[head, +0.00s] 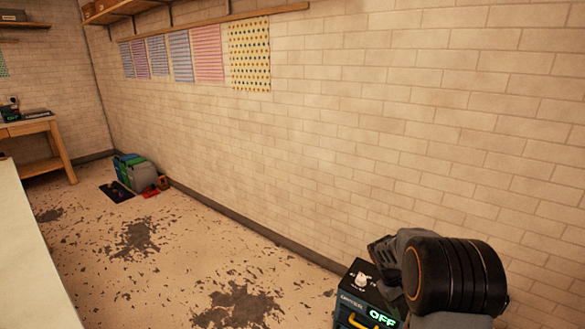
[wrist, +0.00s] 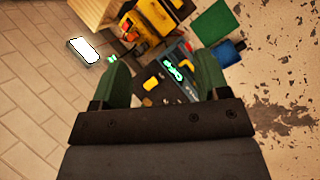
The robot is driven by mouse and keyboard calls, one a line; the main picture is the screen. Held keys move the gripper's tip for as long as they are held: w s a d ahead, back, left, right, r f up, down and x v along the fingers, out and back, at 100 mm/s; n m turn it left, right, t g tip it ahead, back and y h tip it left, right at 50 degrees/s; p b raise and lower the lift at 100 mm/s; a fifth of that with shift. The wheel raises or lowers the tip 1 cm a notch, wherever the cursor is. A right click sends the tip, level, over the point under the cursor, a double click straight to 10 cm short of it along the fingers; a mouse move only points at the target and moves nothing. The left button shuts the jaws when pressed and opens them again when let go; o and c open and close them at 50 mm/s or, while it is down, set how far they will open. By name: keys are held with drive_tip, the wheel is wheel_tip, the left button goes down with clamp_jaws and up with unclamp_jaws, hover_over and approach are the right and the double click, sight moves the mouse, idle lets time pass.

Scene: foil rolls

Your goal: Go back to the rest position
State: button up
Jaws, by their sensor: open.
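My gripper (wrist: 162,82) is open in the wrist view, its two green fingers spread apart with nothing between them that I can see held. Beyond the fingers is a dark box with lit green lettering (wrist: 173,69) and a yellow part. In the head view my arm is at the lower right, in front of a dark box (head: 362,290) that shows "OFF" in green and has a yellow handle. The arm hides part of this box. My fingers are not visible in the head view.
A brick wall (head: 400,130) runs along the right. Green and grey containers (head: 135,172) stand by the wall farther off. A wooden table (head: 40,130) is at the far left, a pale surface edge (head: 30,260) nearer. Worn floor (head: 180,240) between is clear.

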drive_tip(key=s+a+r+m+t+y+p, duration=0.1)
drive_tip(key=s+a+r+t+p, duration=0.1)
drive_tip(key=s+a+r, duration=0.3)
drive_tip(key=s+a+r+m+t+y+p, duration=0.1)
drive_tip(key=s+a+r+p, duration=0.4)
drive_tip(key=r, duration=0.8)
drive_tip(key=s+a+r+m+t+y+p, duration=0.1)
drive_tip(key=s+a+r+t+y+p, duration=0.2)
drive_tip(key=r, duration=0.6)
drive_tip(key=s+a+p, duration=0.1)
drive_tip(key=s+a, duration=0.1)
drive_tip(key=s, duration=0.1)
drive_tip(key=shift+a, duration=0.1)
drive_tip(key=shift+c, duration=0.5)
